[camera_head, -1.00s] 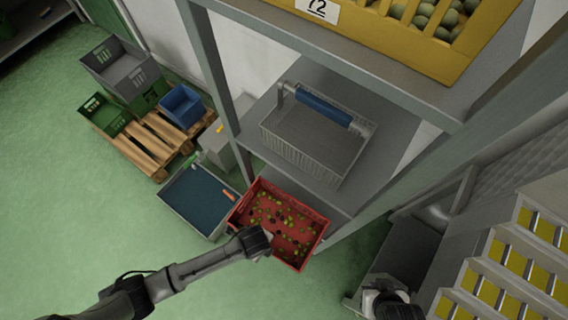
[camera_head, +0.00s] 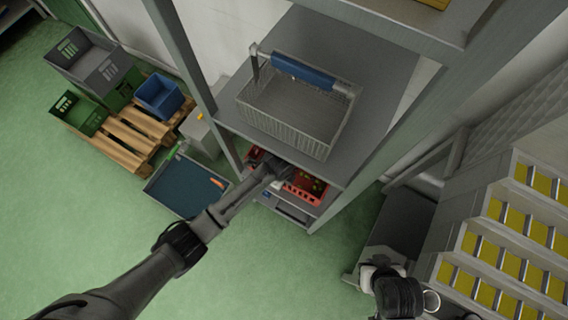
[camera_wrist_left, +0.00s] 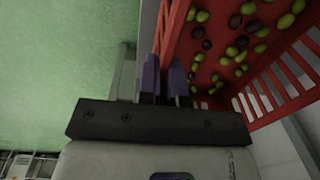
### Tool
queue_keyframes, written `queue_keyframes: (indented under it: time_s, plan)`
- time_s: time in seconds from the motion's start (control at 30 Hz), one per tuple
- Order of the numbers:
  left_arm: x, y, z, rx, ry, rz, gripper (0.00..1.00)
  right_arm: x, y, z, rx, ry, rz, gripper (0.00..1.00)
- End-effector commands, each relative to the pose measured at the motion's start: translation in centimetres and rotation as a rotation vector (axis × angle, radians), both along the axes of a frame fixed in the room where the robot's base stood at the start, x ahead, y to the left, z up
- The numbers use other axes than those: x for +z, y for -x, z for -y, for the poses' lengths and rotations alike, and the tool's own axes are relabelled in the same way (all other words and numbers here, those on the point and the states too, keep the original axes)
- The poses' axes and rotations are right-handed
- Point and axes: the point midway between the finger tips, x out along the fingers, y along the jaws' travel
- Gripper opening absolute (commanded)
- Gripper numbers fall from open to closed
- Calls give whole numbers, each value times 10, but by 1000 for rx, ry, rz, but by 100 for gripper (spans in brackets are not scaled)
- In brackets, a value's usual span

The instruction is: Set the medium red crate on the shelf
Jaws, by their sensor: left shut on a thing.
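The red crate (camera_head: 308,190), holding green and dark olives, is mostly beneath the shelf board that carries a wire basket. Its front part shows in the head view, above a lower grey level (camera_head: 292,212) of the shelf unit. I cannot tell whether it rests on that level. My left gripper (camera_head: 276,170) is at the crate's front side. In the left wrist view its fingers (camera_wrist_left: 164,82) are shut on the rim of the crate (camera_wrist_left: 255,82). My right gripper (camera_head: 402,298) is at the lower right, away from the crate; its jaws are not clear.
A grey shelf post (camera_head: 375,120) rises right of the crate. A blue-lined bin (camera_head: 185,186) and a pallet (camera_head: 125,135) with crates are left.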

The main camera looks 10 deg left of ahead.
Motion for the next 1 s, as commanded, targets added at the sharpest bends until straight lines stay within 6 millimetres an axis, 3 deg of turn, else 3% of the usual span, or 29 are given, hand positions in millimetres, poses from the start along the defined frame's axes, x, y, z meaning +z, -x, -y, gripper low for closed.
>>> queue_keyframes:
  time_s: [0.43,0.7,1.0]
  plan:
    - [0,-25,9,0,1,4,0,-9,0,0,-1,-1,1,0]
    - [-34,-23,8,0,1,2,0,-23,-1,1,3,4,2,0]
    - [-34,-23,8,-1,1,4,0,-22,-1,2,5,7,1,0]
